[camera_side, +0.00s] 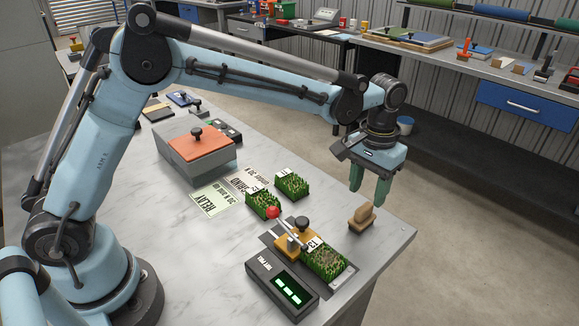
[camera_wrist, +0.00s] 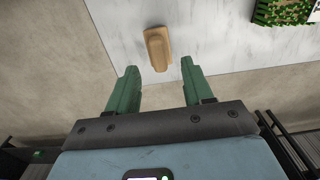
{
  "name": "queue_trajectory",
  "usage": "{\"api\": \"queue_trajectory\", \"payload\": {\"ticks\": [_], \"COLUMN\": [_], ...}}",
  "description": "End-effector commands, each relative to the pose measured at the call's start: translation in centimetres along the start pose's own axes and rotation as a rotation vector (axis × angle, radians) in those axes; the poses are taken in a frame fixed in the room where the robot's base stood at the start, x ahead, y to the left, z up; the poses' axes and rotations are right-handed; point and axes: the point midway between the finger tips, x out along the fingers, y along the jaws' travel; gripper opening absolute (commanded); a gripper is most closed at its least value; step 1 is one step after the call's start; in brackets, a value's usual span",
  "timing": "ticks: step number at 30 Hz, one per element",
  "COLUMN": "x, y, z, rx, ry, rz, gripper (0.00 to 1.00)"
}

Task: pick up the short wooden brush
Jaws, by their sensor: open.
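The short wooden brush (camera_side: 361,216) stands on the marble-topped table near its right corner in the side view. It is a tan block with a raised grip. In the wrist view the brush (camera_wrist: 157,47) lies beyond the fingertips, roughly between their lines. My gripper (camera_side: 369,192) has green fingers and hangs above the table, just above and behind the brush. In the wrist view my gripper (camera_wrist: 158,68) is open with nothing between its fingers. The fingers and the brush are apart.
Turf blocks (camera_side: 292,185) stand left of the brush; one (camera_side: 325,263) sits by a wooden fixture with a red-knobbed lever (camera_side: 273,212). A black display box (camera_side: 281,287) is in front. A grey box with an orange lid (camera_side: 197,146) stands further back. The table edge (camera_side: 393,262) is close to the brush.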

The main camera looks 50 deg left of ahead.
Motion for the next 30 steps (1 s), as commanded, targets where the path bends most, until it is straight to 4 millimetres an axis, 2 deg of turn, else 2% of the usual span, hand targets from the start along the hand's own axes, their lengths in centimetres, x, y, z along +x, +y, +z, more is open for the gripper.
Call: {"api": "queue_trajectory", "payload": {"ticks": [4,13,22,30], "x": [1.0,4.9,5.4,5.4], "y": [0.1,0.2,0.2,0.2], "z": [0.0,0.0,0.1,0.1], "rx": [0.000,0.000,0.000,0.000], "ry": [0.000,0.001,0.002,0.002], "rz": [0.000,-0.001,-0.001,-0.001], "gripper": [0.51,0.51,0.51,0.11]}}
